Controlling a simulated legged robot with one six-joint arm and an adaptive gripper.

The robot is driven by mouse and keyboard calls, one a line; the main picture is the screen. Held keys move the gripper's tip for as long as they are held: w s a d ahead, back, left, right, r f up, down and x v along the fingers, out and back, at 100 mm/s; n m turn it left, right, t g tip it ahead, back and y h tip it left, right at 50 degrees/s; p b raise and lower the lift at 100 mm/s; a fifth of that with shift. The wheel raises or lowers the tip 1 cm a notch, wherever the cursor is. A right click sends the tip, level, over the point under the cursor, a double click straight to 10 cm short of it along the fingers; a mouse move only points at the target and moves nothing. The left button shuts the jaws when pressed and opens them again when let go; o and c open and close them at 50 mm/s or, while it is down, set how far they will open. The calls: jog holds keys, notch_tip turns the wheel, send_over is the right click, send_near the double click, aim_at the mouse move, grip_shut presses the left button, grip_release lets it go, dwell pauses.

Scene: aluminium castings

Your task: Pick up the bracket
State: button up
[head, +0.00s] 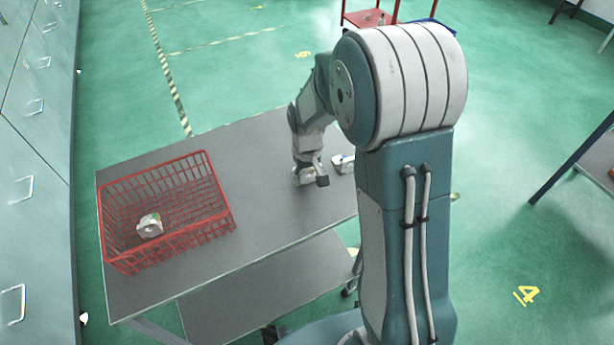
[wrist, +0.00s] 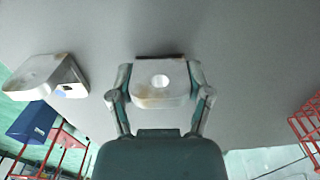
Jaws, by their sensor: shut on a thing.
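A pale metal bracket (wrist: 150,97) with a round hole is between the two fingers of my gripper (wrist: 160,82) in the wrist view. The fingers are shut on its left and right sides. In the head view my gripper (head: 309,178) is low over the right part of the grey table; the held bracket is hard to make out there. A second bracket (wrist: 45,75) lies on the table to the left in the wrist view. It also shows just right of my gripper in the head view (head: 342,163), partly hidden by my arm.
A red wire basket (head: 222,192) stands on the left of the table (head: 262,215) with one casting (head: 149,226) inside. The table between basket and gripper is clear. Grey drawer cabinets (head: 35,120) stand at far left. A red cart (head: 368,17) is beyond the table.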

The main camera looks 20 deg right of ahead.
notch_tip(320, 180, up, 3)
jog(key=shift+s+f, duration=0.1)
jog(key=s+a+r, duration=0.8)
jog(key=s+r, duration=0.1)
jog(key=s, duration=0.1)
jog(key=shift+s+a+r, duration=0.2)
jog(key=shift+s+a, duration=0.05)
jog(key=shift+s, duration=0.15)
